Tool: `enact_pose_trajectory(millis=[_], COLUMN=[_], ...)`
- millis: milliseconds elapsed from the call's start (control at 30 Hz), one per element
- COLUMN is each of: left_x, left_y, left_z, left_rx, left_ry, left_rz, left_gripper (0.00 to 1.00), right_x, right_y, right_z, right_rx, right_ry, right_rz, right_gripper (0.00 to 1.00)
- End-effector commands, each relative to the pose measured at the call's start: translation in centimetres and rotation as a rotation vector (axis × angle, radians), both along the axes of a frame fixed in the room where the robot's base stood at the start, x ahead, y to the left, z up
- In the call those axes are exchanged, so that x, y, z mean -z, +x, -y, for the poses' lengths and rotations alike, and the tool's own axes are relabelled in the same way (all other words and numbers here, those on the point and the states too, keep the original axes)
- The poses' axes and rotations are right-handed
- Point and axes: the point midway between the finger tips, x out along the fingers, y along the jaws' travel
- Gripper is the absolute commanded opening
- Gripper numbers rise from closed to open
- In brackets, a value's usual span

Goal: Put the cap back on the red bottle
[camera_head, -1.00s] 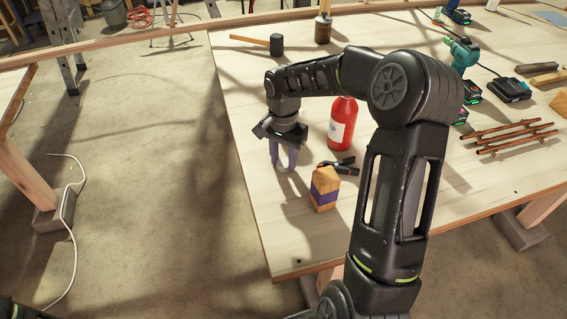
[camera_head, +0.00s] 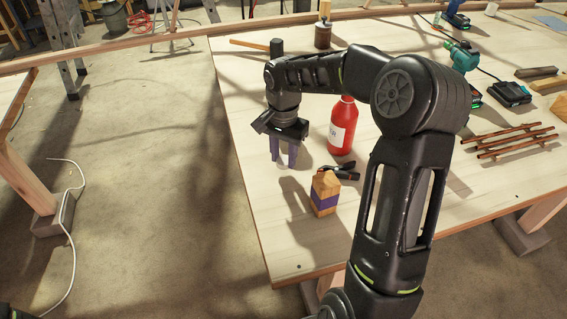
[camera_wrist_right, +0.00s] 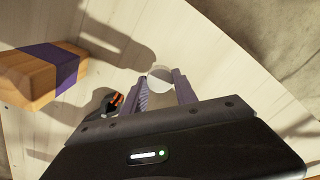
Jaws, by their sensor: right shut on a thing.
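The red bottle (camera_head: 342,126) stands upright on the workbench, with a white label on its side. My arm hides its top. My right gripper (camera_head: 284,162) points down to the left of the bottle, apart from it. It is shut on a small whitish round cap (camera_wrist_right: 160,78), seen between the fingertips in the right wrist view. The cap is hard to make out in the head view. My left gripper is out of view.
A mallet (camera_head: 276,47) and brown jar (camera_head: 323,35) are behind. The bench's left part is clear.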

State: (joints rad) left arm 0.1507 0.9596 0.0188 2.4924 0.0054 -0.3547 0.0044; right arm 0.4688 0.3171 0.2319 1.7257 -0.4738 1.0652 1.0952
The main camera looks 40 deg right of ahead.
Motion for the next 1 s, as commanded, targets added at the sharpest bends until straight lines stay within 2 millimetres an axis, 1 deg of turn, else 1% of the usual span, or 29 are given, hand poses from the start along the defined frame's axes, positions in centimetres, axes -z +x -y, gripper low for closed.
enact_pose_trajectory(millis=[200, 300, 400, 533, 1000], left_x=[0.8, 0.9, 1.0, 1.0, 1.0], left_y=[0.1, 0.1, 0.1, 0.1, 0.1], left_z=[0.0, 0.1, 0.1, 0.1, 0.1], left_rx=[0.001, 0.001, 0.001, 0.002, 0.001], left_ry=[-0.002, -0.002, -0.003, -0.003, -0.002], left_rz=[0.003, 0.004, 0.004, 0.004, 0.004], left_gripper=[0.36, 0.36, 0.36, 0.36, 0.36], right_x=[-4.1, -5.7, -6.7, -7.2, -7.2], right_y=[0.1, 0.1, 0.1, 0.0, 0.0], right_z=[0.0, 0.0, 0.0, 0.0, 0.0], right_rx=[-0.001, -0.001, -0.001, -0.001, -0.001], right_ry=[-0.001, -0.001, 0.000, 0.000, 0.001], right_rz=[0.005, 0.004, 0.002, 0.000, 0.000], right_gripper=[0.00, 0.00, 0.00, 0.00, 0.00])
